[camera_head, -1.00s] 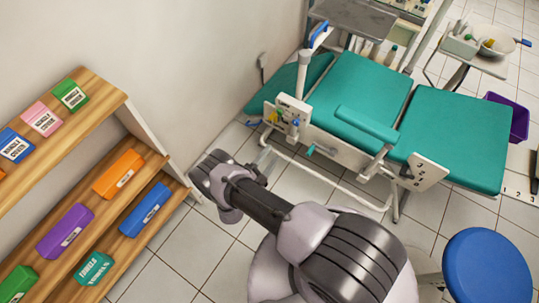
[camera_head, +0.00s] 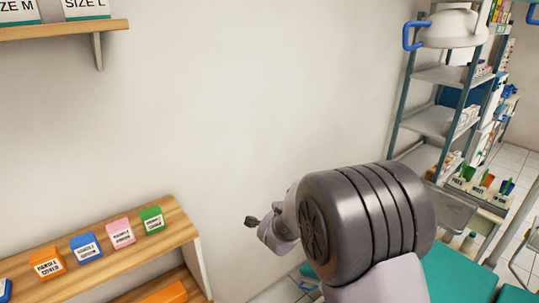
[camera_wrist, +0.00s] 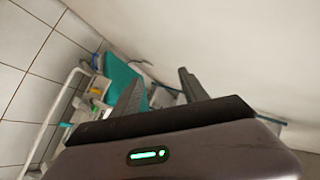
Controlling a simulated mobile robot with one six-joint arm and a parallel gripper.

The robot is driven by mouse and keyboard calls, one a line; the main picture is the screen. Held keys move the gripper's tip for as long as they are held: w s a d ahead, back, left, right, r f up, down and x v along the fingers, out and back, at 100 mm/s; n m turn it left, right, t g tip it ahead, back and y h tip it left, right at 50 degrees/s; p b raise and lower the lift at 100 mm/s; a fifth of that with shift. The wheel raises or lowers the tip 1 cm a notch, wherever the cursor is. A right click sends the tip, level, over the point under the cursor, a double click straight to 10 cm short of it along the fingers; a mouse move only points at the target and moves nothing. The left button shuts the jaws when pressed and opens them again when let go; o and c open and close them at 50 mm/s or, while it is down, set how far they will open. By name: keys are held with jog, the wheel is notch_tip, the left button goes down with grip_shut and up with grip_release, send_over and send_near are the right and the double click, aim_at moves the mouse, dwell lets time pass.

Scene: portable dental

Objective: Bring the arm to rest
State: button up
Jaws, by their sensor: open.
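My gripper (camera_wrist: 158,90) is open in the wrist view. Its two dark fingers stand apart with nothing between them. Beyond them are a teal dental chair (camera_wrist: 124,76) and a pale wall. In the head view, my arm (camera_head: 365,225) is folded up in the lower middle, its large dark joint in front. My gripper is mostly hidden there; a small dark part shows at the arm's far left end, close to the wall.
A wooden shelf (camera_head: 110,262) with coloured boxes stands at lower left. A pale wall (camera_head: 240,110) fills the middle. A metal rack (camera_head: 432,122) with supplies stands at the right. The teal chair (camera_head: 455,275) lies below it.

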jog(key=s+d+r+n+g+y, duration=0.15)
jog(key=s+r+n, duration=0.25)
jog(key=s+r, duration=0.5)
jog(key=s+r+n+g+y, duration=0.1)
jog(key=s+r+n+y, duration=0.25)
jog(key=s+r, duration=0.6)
jog(key=s+d+f+n+g, duration=0.1)
jog(key=s+f+n, duration=0.1)
jog(key=s, duration=0.8)
jog(key=s+d+f+n+g+h, duration=0.1)
jog(key=s+d+f+n, duration=0.1)
jog(key=s, duration=0.8)
jog(key=shift+s+d+f+n, duration=0.2)
jog(key=shift+s+f+n, duration=0.15)
jog(key=shift+n, duration=0.3)
